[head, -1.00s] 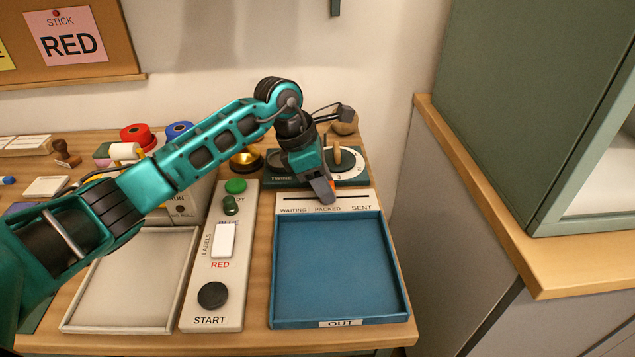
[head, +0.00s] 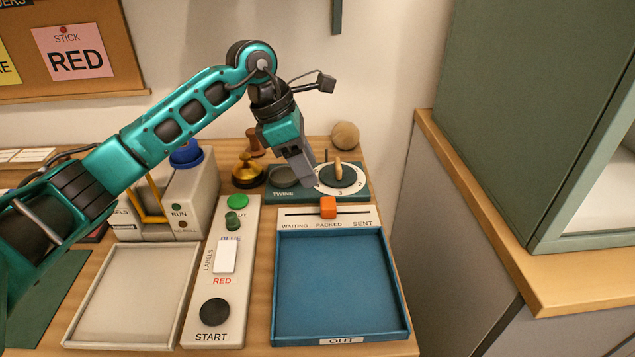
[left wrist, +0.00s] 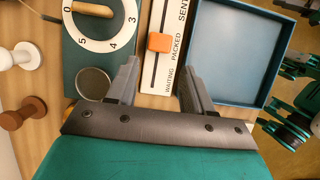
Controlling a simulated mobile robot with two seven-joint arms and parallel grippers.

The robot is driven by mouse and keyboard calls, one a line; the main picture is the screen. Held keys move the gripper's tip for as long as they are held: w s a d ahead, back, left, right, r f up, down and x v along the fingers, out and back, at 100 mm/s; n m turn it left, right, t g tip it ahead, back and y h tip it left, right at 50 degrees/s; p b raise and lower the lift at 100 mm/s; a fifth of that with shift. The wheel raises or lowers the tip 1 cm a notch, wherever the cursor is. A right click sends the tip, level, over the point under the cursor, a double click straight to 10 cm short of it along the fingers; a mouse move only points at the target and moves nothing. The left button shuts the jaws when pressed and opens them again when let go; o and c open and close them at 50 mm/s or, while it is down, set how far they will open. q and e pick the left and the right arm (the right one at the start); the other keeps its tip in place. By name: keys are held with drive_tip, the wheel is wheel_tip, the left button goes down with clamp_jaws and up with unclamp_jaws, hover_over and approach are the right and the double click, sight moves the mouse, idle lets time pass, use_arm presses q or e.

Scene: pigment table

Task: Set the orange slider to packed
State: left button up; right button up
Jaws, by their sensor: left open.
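The orange slider (head: 328,207) sits on its slotted white strip (head: 362,216) behind the blue tray, directly above the word PACKED in the head view. In the left wrist view the orange slider (left wrist: 160,42) also stands beside PACKED, ahead of the fingers. My left gripper (head: 305,182) is open and empty, above and behind the strip near the twine dial. In the left wrist view its two fingers (left wrist: 157,80) are spread on either side of the strip, apart from the slider. My right gripper is not in view.
The blue OUT tray (head: 277,290) lies in front of the strip. The twine box (head: 275,197) with its dial stands behind it. A label panel (head: 240,270) with buttons and a pale tray (head: 75,300) lie to the left. A green cabinet (head: 530,110) stands at right.

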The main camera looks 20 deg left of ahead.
use_arm(q)
drive_tip(key=v, duration=0.3)
drive_tip(key=shift+a+r, duration=0.1)
drive_tip(key=shift+r, duration=0.1)
drive_tip(key=shift+r, duration=0.1)
